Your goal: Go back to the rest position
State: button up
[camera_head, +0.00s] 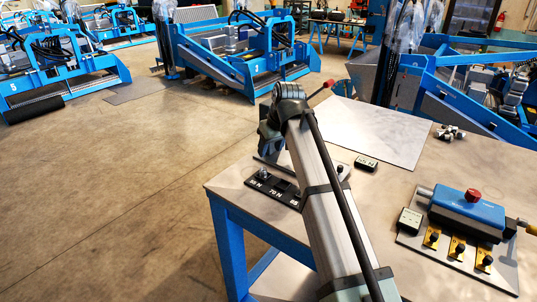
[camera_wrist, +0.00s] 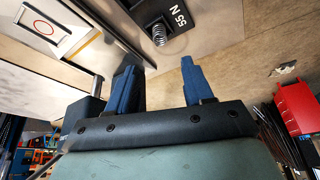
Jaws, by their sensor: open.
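My gripper shows in the wrist view (camera_wrist: 160,75) with its two blue fingers apart and nothing between them. A black strip labelled 55 N (camera_wrist: 175,15) with a coil spring (camera_wrist: 158,35) lies past the fingertips, apart from them. In the head view my arm (camera_head: 325,200) reaches up from the bottom and crosses the left part of the worktable (camera_head: 390,190). My gripper is mostly hidden there behind my arm and wrist. The labelled black strip (camera_head: 272,190) lies at the table's left edge, partly covered by my arm.
A blue device with a red knob (camera_head: 473,195) stands on a plate at the table's right. Small black-framed boxes (camera_head: 366,163) (camera_head: 410,220) and a cluster of small parts (camera_head: 449,133) lie nearby. Blue machines (camera_head: 250,55) stand behind. The floor at left (camera_head: 120,190) is clear.

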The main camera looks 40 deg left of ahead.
jog(key=shift+s+d+r, duration=0.1)
jog(key=shift+d+r, duration=0.05)
jog(key=shift+r, duration=0.3)
dwell(0.3)
